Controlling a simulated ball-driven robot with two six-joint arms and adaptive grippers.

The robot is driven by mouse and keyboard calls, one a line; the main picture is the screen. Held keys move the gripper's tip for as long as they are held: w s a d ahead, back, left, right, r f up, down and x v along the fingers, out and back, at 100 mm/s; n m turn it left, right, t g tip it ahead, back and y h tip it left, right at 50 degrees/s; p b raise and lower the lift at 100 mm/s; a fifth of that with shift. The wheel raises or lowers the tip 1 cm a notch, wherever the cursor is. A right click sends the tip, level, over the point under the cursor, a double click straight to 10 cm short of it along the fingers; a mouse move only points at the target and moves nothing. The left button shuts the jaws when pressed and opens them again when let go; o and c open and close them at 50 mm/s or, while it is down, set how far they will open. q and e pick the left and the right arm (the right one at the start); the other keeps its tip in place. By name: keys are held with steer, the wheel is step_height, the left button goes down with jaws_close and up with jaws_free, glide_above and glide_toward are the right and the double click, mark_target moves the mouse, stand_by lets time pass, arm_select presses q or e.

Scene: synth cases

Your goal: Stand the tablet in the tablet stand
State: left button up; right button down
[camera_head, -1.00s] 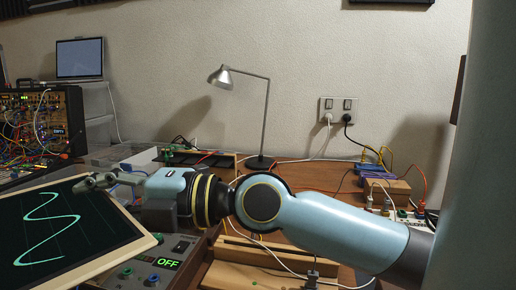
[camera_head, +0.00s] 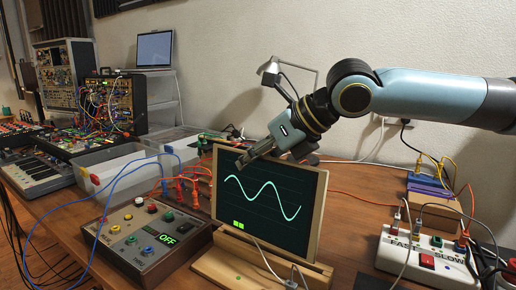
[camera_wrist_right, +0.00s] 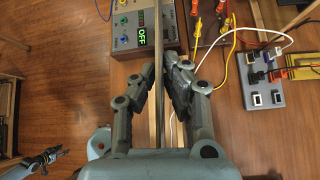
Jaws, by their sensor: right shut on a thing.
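The tablet (camera_head: 262,196), a dark screen with a green wave and a pale wooden frame, is upright, its lower edge at the wooden tablet stand (camera_head: 228,265). It looks to be in the stand's slot, but I cannot tell whether it is fully down. My right gripper (camera_head: 246,160) is shut on the tablet's top edge. In the right wrist view, the tablet (camera_wrist_right: 158,75) shows edge-on between the fingers of my right gripper (camera_wrist_right: 168,68). What looks like my left gripper (camera_wrist_right: 52,155) is at the lower left there, its opening unclear.
A control box (camera_head: 150,238) with knobs and an OFF display stands left of the stand. A white power strip (camera_head: 425,255) labelled FAST and SLOW is at the right. Blue, red and white cables cross the table.

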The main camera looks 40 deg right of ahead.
mark_target(258, 199)
arm_select(q)
steer(key=shift+s+d, duration=0.2)
steer(key=shift+s, duration=0.35)
arm_select(e)
steer(key=shift+w+d+r+n+h, duration=0.15)
steer(key=shift+d+r+n, duration=0.15)
steer(key=shift+d, duration=0.25)
steer(key=shift+w+d+r+n+h, duration=0.15)
steer(key=shift+d+r+n, duration=0.15)
steer(key=shift+d, duration=0.25)
arm_select(q)
steer(key=shift+d, duration=0.1)
steer(key=shift+s+f+b, duration=0.2)
steer(key=shift+f+b, duration=0.55)
steer(key=shift+s+f+b, duration=0.15)
steer(key=shift+f+b, duration=0.6)
steer(key=shift+f, duration=0.05)
steer(key=shift+s+f+b, duration=0.2)
steer(key=shift+f+b, duration=0.55)
arm_select(e)
steer(key=shift+f, duration=2.9)
arm_select(q)
steer(key=shift+s+f+b, duration=0.3)
steer(key=shift+f+b, duration=0.65)
steer(key=shift+b, duration=0.05)
steer(key=shift+s+f+b, duration=0.3)
steer(key=shift+f+b, duration=0.65)
arm_select(e)
steer(key=shift+f, duration=2.45)
